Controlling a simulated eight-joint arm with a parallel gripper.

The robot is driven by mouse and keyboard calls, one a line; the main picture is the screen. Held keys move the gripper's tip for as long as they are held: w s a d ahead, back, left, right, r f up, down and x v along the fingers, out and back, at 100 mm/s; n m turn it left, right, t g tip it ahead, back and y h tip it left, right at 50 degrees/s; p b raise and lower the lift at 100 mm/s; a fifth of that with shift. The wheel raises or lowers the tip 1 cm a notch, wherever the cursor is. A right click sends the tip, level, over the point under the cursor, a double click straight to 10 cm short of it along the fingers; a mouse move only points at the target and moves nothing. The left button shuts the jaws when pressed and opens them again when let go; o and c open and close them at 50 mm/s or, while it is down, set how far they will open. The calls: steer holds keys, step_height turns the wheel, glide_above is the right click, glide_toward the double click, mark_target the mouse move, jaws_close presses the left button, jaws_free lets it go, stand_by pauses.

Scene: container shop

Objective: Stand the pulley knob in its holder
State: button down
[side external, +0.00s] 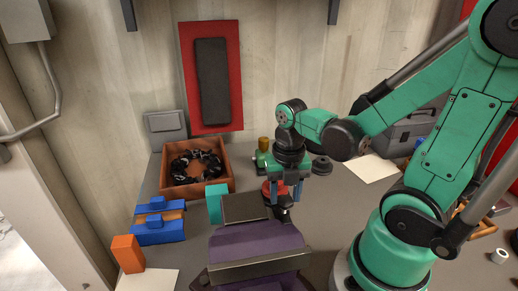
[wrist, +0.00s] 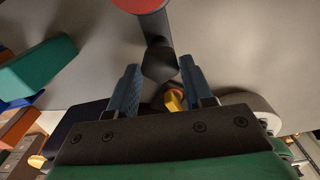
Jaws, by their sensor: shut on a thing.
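My gripper (side external: 285,195) points down over the grey bench. In the wrist view, its blue fingers (wrist: 161,85) are closed on the dark end of a piece with a black stem and a red round part, which I take to be the pulley knob (wrist: 157,35). The red part lies at the top edge of that view and is cut off. In the side view, the red part (side external: 267,188) shows beside the left finger, low near the bench; whether it touches is unclear. I cannot make out the holder for certain.
A purple and grey fixture (side external: 255,245) stands in front, with a teal block (side external: 215,203) left of my gripper. A dark round piece (side external: 322,165) and a yellow cylinder (side external: 263,144) are behind. A brown crate (side external: 167,189), blue blocks (side external: 160,232) and an orange block (side external: 127,253) stand left.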

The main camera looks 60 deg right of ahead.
steer(key=shift+f, duration=0.15)
steer(key=shift+c, duration=1.4)
jaws_free()
steer(key=shift+r, duration=3.5)
